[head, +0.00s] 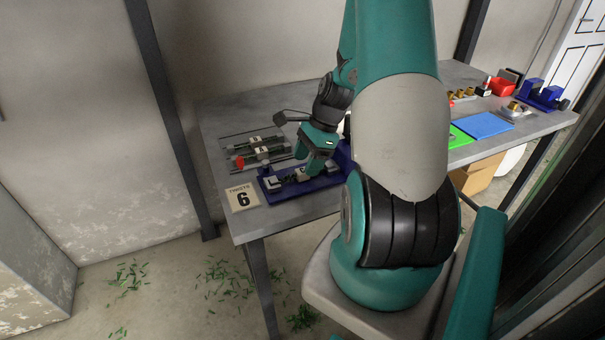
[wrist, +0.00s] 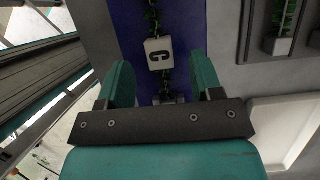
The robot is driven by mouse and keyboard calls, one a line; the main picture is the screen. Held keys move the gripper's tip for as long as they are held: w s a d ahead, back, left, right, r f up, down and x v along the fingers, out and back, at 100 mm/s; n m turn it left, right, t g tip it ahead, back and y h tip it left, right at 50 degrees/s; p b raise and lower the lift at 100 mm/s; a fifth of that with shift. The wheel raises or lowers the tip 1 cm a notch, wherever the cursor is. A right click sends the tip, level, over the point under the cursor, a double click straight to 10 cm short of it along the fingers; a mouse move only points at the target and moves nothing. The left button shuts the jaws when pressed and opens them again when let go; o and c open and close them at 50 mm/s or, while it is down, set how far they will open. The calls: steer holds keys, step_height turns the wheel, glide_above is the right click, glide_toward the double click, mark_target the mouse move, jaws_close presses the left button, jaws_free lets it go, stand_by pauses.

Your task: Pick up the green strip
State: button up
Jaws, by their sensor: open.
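A thin dark green twisted strip (wrist: 152,18) runs along a blue fixture (wrist: 125,30) in the wrist view. A pale block (wrist: 159,53) marked with a dark letter sits on the strip's line. My gripper (wrist: 162,68) is open, with one teal finger on each side of the strip and block. Neither finger visibly touches them; the height gap cannot be told. In the head view my gripper (head: 312,162) is over the blue fixture (head: 305,186) at the table's left end, hiding part of it and of the strip.
A similar grey rack (head: 262,150) with a red part stands behind the blue fixture. A sign marked 6 (head: 242,197) is at the table's front left corner. A blue sheet (head: 485,125) and a green sheet (head: 459,137) lie to the right. Green scraps (head: 230,278) litter the floor.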

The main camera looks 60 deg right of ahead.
steer(key=x, duration=0.2)
steer(key=shift+a+f, duration=0.15)
steer(key=shift+f, duration=0.05)
steer(key=c, duration=1)
steer(key=shift+r, duration=0.15)
